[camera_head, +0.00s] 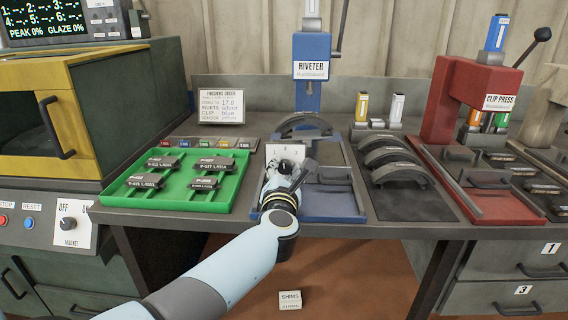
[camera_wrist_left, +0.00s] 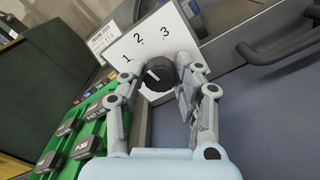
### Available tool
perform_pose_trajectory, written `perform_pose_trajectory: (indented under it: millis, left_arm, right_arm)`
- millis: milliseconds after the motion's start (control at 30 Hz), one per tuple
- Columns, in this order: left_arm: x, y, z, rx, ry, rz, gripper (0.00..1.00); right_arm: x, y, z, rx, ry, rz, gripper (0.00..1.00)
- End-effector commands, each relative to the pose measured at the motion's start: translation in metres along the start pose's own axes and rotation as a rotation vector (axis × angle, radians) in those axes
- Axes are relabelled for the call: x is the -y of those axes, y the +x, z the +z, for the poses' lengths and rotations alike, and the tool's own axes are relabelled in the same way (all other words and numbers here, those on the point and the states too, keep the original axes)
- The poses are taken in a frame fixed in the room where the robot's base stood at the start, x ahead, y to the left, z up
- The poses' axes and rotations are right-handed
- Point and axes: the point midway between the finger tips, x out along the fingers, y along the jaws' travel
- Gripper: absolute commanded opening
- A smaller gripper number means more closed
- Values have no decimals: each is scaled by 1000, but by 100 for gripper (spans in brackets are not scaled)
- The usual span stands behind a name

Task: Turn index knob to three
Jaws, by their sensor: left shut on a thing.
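The index knob (camera_wrist_left: 161,72) is a black dial on a white plate marked 1, 2 and 3 (camera_wrist_left: 142,40). A short white mark on its face appears to point towards the 1 side. My left gripper (camera_wrist_left: 167,80) is shut on the knob, with one finger on each side of it. In the head view my left gripper (camera_head: 287,180) is at the white plate (camera_head: 287,151) in front of the riveter, and its hand and arm partly hide the knob. My right gripper is not in view.
A green tray (camera_head: 226,193) with several dark pads lies left of the knob. The blue riveter (camera_head: 311,72) stands behind, with a blue base (camera_head: 335,205) to the right. Curved black shoes (camera_head: 392,160) and the red clip press (camera_head: 470,95) are further right.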

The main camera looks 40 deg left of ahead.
Motion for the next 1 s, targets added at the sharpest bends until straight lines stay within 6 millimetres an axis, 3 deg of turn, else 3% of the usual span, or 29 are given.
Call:
perform_pose_trajectory:
  millis: [600,1000]
  left_arm:
    - [-1,0,2,0,577,-2,0]
    - [0,0,1,0,847,-2,0]
  right_arm:
    - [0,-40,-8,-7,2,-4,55]
    - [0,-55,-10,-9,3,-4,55]
